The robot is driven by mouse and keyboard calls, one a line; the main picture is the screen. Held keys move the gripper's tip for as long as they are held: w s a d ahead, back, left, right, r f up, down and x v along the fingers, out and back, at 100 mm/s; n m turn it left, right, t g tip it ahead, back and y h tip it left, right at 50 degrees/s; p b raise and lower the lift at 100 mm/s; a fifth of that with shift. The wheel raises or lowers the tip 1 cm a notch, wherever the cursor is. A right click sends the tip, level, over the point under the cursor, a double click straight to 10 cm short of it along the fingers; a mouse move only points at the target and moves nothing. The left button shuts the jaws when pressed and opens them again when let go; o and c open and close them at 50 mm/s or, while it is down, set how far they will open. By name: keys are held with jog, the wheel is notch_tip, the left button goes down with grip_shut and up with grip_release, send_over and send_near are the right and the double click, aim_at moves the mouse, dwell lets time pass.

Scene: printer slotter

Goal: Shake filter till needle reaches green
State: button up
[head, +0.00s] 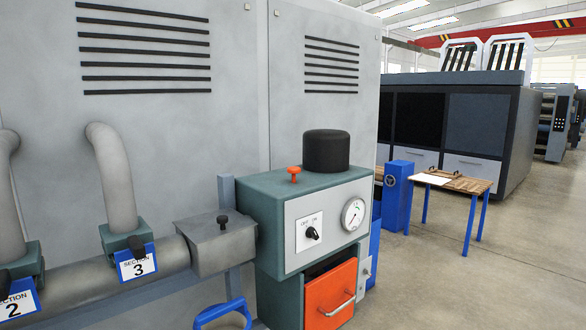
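The teal filter unit (262,200) stands against the large grey machine in the head view. Its front panel carries a round white gauge (353,213); the needle and coloured zones are too small to read surely. A black rotary switch (312,233) is left of the gauge. An orange knob (295,172) on a short stem and a black cylinder (326,150) stand on top. Below the panel is an orange drawer (325,292) with a metal handle; a dark gap shows above it. My gripper is not in view.
A grey duct (92,284) with section 2 and 3 labels runs into a grey box (215,243) left of the unit. A blue handle (222,312) shows at the bottom edge. A wooden table (466,184) stands back right. The right floor is open.

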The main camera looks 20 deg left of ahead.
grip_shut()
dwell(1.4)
